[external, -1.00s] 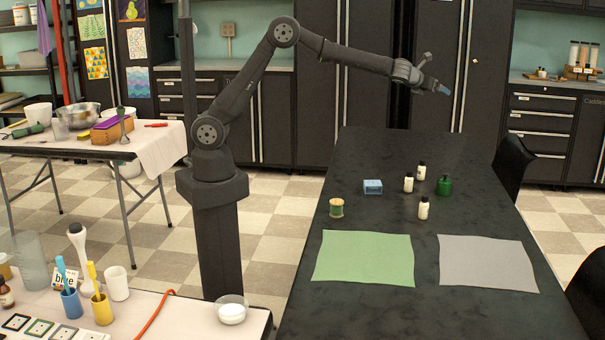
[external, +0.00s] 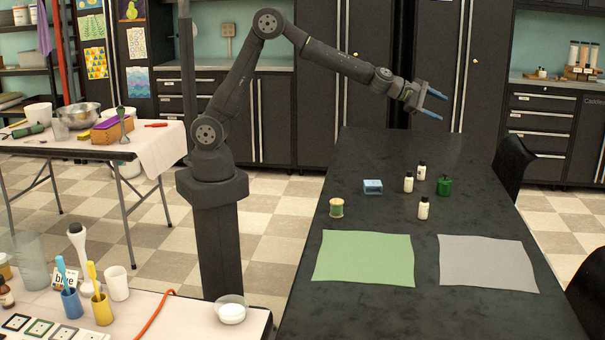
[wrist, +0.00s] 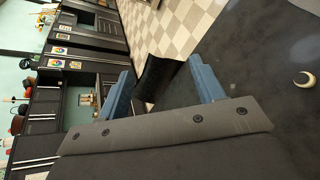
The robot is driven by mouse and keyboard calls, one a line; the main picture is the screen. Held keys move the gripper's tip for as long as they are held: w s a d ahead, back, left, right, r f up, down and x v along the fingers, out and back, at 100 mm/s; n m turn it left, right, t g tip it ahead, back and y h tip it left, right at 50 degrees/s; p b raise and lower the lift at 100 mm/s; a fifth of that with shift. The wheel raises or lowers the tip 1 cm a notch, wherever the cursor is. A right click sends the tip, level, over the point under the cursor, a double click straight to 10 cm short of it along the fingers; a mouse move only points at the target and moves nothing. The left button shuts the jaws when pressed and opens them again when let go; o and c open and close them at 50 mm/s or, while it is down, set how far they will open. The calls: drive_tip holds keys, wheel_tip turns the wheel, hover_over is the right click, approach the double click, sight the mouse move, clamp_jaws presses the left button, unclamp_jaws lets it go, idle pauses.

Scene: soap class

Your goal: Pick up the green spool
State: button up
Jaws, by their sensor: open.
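The green spool (external: 336,208) stands upright near the left edge of the dark table, with pale ends and green thread around its middle. My gripper (external: 440,106) is open and empty, high above the far part of the table, well away from the spool. In the wrist view the two blue fingers (wrist: 165,88) are spread apart with nothing held between them. I cannot make out the spool in the wrist view.
A green mat (external: 364,258) and a grey mat (external: 487,263) lie nearer the camera. A dark chair (external: 513,162) is beside the table.

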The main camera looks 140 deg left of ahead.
drive_tip(key=d+f+m+h, duration=0.4)
drive_tip(key=d+f+m, duration=0.25)
drive_tip(key=d, duration=0.25)
drive_tip(key=m+g+h, duration=0.6)
drive_tip(key=m+g, duration=0.3)
drive_tip(key=m, duration=0.5)
hover_over(337, 201)
drive_tip(key=a, duration=0.1)
wheel_tip(337, 201, down, 11)
drive_tip(key=shift+n, duration=0.25)
wheel_tip(337, 201, down, 12)
drive_tip(key=shift+r, duration=0.25)
drive_tip(key=f, duration=0.2)
drive_tip(key=d+f, duration=0.1)
drive_tip(key=f, duration=0.1)
drive_tip(key=shift+w+d+f, duration=0.1)
drive_tip(key=shift+w+f, duration=0.05)
drive_tip(key=shift+f, duration=0.55)
drive_tip(key=c, duration=0.9)
